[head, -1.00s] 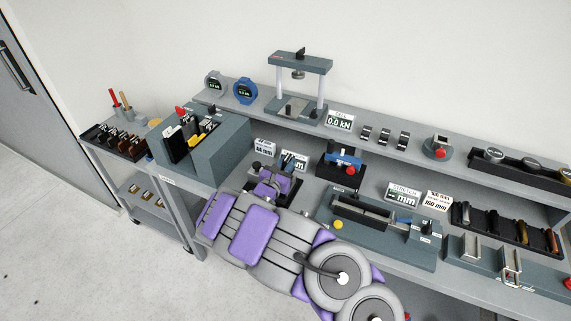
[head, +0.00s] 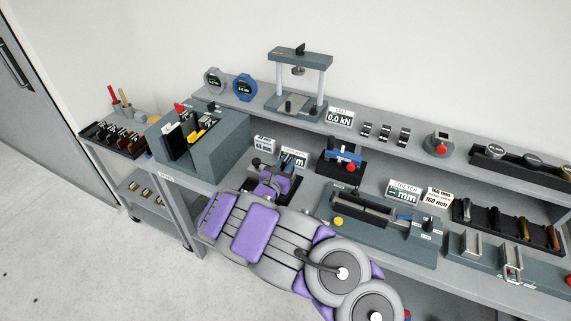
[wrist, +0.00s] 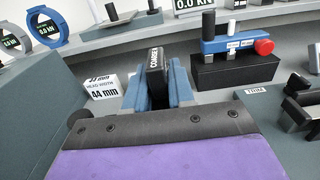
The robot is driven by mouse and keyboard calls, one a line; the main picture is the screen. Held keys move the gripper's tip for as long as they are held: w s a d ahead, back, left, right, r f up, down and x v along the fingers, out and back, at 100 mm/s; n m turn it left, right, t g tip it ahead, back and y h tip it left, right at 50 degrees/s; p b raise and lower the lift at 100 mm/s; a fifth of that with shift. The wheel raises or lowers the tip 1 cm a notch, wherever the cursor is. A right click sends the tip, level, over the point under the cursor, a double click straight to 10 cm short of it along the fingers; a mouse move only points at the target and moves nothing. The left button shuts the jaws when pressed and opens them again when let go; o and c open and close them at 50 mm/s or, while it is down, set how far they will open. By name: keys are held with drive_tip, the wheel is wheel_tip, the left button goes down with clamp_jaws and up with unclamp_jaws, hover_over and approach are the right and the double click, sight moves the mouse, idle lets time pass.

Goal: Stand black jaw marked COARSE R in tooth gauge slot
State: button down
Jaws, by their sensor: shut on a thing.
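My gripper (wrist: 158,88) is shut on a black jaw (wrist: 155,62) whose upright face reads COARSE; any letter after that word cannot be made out. The jaw stands roughly upright between the two blue-grey fingers. In the head view my gripper (head: 271,178) is over the bench, left of the blue clamp, and my arm hides much of what is under it. The jaw's lower end is hidden, so I cannot tell whether it touches anything. I cannot make out the tooth gauge slot behind my gripper.
A blue clamp with a red knob (head: 345,160) stands close right of my gripper. A 44 mm card (head: 264,145) stands behind it. A grey-green rack (head: 220,152) rises to the left. A stretch fixture (head: 365,213) lies to the right. A press (head: 300,75) stands on the shelf behind.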

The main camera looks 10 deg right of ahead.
drive_tip(key=shift+f+b, duration=1.5)
drive_tip(key=shift+f, duration=1.1)
drive_tip(key=c, duration=0.9)
unclamp_jaws()
drive_tip(key=shift+s+f, duration=0.1)
drive_tip(key=p+v, duration=0.4)
drive_tip(key=v, duration=1.3)
drive_tip(key=shift+a, duration=0.25)
